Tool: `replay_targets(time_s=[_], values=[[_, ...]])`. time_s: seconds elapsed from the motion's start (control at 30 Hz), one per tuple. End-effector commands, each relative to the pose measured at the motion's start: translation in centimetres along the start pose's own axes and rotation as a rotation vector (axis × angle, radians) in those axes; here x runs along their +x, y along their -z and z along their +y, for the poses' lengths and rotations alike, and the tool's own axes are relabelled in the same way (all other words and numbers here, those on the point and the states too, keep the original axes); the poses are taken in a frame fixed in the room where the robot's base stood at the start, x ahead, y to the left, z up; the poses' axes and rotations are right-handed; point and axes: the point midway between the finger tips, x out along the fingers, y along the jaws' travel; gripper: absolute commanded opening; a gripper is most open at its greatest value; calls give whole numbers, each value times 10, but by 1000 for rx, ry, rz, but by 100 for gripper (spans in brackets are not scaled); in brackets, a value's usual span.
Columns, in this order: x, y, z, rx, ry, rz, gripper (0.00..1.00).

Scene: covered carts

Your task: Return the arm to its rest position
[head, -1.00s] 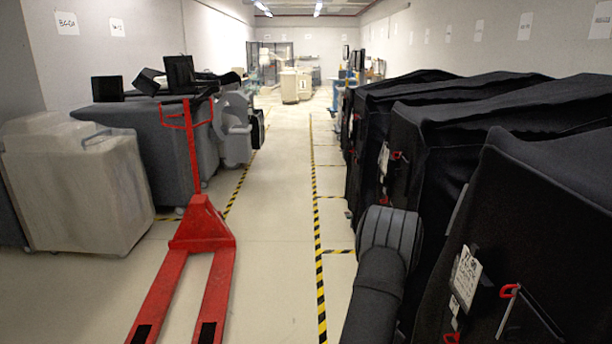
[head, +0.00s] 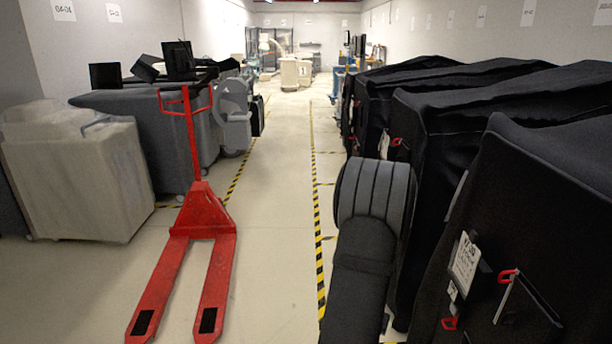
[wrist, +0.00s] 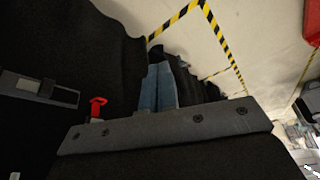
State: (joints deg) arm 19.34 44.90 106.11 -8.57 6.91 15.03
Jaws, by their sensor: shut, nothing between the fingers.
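My gripper (wrist: 159,76) shows in the wrist view as two blue-grey fingers side by side, rising past a grey bolted plate of mine. The fingers are together with nothing between them. In the head view my arm stands at the lower middle right, close beside the black covered carts, and the gripper itself is hidden there.
Black covered carts (head: 560,185) line the right side, with red hooks and tags. A red pallet jack (head: 203,215) stands left, near a pale covered cart (head: 75,180) and a grey one (head: 160,150). The aisle (head: 275,240) between is clear, with yellow-black floor tape (head: 316,210).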

Motion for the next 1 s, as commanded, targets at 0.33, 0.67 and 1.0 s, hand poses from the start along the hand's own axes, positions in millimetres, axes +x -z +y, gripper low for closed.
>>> replay_targets(time_s=[0.33,0.67,1.0], values=[[-41,-38,10,-169,-73,-188,0],[-86,-72,28,-319,-161,-364,0],[-139,-102,52,-457,-270,-543,0]])
